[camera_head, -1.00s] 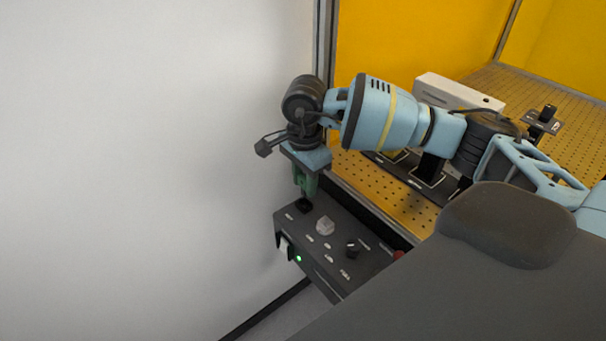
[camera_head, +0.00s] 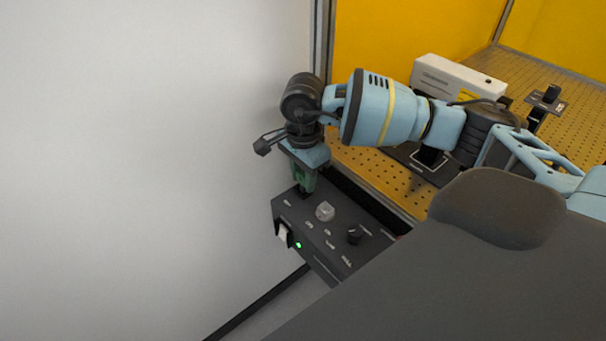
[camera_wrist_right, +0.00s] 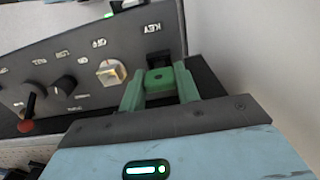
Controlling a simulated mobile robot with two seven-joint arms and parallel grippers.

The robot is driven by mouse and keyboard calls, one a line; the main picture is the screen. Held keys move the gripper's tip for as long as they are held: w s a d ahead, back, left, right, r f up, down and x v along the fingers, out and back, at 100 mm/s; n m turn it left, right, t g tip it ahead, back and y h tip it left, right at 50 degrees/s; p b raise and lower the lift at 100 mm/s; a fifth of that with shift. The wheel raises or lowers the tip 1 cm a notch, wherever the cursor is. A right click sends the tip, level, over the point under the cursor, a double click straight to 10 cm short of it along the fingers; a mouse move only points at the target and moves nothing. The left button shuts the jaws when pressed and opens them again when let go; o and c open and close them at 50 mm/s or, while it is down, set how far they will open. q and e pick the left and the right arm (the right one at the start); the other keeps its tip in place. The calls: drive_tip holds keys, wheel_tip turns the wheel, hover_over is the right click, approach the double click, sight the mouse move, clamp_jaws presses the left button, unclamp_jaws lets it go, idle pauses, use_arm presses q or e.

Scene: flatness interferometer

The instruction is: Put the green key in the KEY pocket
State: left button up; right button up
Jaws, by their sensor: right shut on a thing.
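The green key (camera_wrist_right: 158,78) is between the two green fingers of my right gripper (camera_wrist_right: 161,84) in the right wrist view. My right gripper (camera_head: 304,186) is shut on it and points down at the far left corner of the dark control panel (camera_head: 310,222). The KEY pocket (camera_wrist_right: 157,57) shows as a dark block beside the KEY label, directly beyond the key. The key's lower end is hidden, so I cannot tell whether it is inside the pocket. In the head view the fingers hide the pocket. My left gripper is not in view.
The panel carries a silver knob (camera_head: 325,211), a black knob (camera_head: 354,235), a white switch (camera_head: 283,235) and a lit green lamp (camera_head: 298,245). A white wall (camera_head: 150,150) stands close on the left. A yellow perforated table (camera_head: 375,175) lies behind the panel.

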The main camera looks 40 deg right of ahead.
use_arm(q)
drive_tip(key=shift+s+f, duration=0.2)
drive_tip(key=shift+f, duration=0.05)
use_arm(e)
drive_tip(key=shift+f, duration=0.5)
drive_tip(key=o, duration=1)
drive_tip(key=shift+r, duration=0.1)
drive_tip(key=shift+r+p, duration=1.2)
drive_tip(key=shift+r, duration=2.25)
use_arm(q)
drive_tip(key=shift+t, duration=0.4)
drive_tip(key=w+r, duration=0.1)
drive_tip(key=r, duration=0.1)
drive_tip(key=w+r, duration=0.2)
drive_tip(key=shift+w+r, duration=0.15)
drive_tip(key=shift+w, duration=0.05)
